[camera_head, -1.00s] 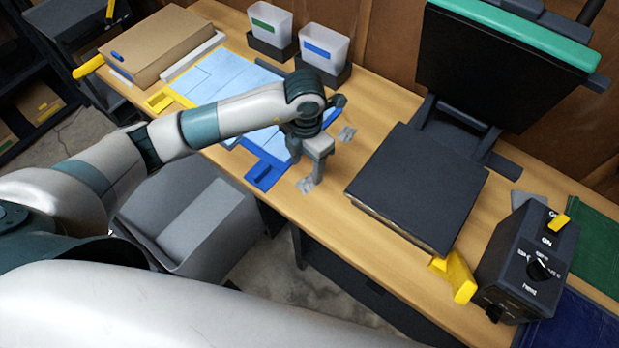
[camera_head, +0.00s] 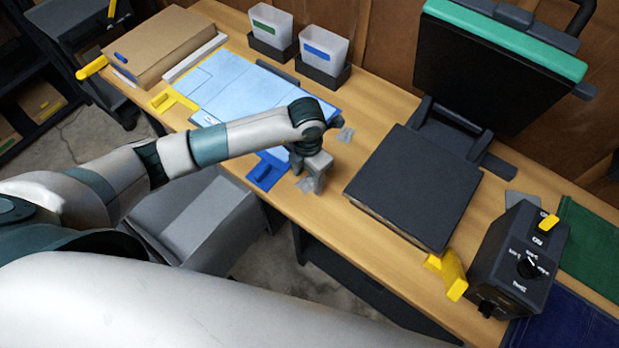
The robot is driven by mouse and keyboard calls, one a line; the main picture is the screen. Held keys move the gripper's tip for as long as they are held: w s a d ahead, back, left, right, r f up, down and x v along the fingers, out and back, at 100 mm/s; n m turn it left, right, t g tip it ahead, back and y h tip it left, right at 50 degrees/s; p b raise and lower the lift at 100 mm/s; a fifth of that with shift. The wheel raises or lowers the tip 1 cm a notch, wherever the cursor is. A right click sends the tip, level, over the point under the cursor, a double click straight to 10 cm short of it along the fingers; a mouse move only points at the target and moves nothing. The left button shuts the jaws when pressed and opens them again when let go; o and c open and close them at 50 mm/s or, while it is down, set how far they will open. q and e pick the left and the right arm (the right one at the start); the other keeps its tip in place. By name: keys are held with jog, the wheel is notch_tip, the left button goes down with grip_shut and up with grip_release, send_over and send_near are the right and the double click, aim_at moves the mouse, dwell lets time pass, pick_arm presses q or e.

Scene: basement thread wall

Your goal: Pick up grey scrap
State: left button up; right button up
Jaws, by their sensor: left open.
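A small grey scrap (camera_head: 306,185) lies on the wooden table near its front edge, partly hidden by my left gripper. My left gripper (camera_head: 316,186) points down right over this scrap and is open; whether its fingers touch the scrap I cannot tell. A second grey scrap (camera_head: 345,134) lies farther back, just right of my left wrist. A larger grey piece (camera_head: 522,201) lies at the right, behind the control box. My right gripper does not show.
A heat press (camera_head: 415,185) with a raised black lid stands right of the gripper. A control box (camera_head: 518,262) is at the right. A blue sheet (camera_head: 225,85) lies left, two bins (camera_head: 323,58) stand behind. A grey bin (camera_head: 205,225) sits below the table's front edge.

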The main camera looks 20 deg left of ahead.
aim_at(307, 181)
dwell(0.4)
pick_arm(q)
jog(key=c, duration=1.1)
jog(key=shift+r+b, duration=0.3)
jog(key=shift+r, duration=0.2)
notch_tip(307, 181, up, 9)
jog(key=b, duration=0.3)
